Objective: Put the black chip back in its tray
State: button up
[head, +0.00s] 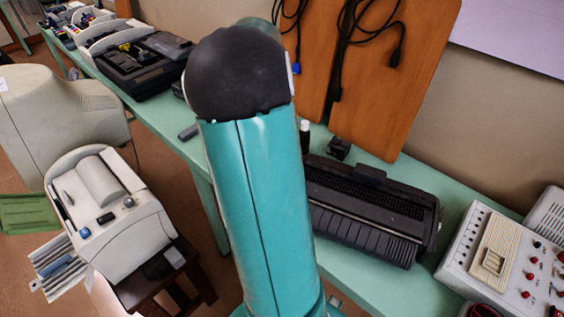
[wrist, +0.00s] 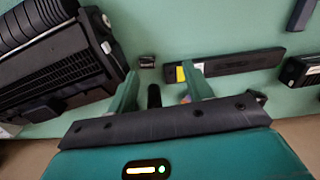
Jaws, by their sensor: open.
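My gripper (wrist: 162,72) is open, its two green fingers apart above the green table in the wrist view. A small dark block (wrist: 147,60), possibly the black chip, lies on the table just beyond the left fingertip. A dark upright piece (wrist: 153,96) shows between the fingers; I cannot tell what it is. A long flat black bar (wrist: 238,64) with a yellow label lies beyond the right finger, and I cannot tell if it is the tray. In the head view my arm hides the gripper; a small black box (head: 339,148) stands behind the printer.
A black printer (head: 370,210) stands on the green table (head: 352,283); it also shows in the wrist view (wrist: 62,62). A white control panel (head: 505,262) is at the right. Orange boards (head: 398,75) with hanging cables lean at the back. A grey machine (head: 105,215) stands at the left.

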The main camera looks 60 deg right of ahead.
jog(key=s+d+f+m, duration=0.2)
jog(key=s+d+f, duration=0.1)
jog(key=d, duration=0.3)
jog(key=shift+g, duration=0.4)
notch_tip(320, 180, down, 14)
jog(key=shift+s+d+f, duration=0.1)
jog(key=shift+s, duration=0.05)
jog(key=c, duration=0.8)
jog(key=shift+r, duration=0.25)
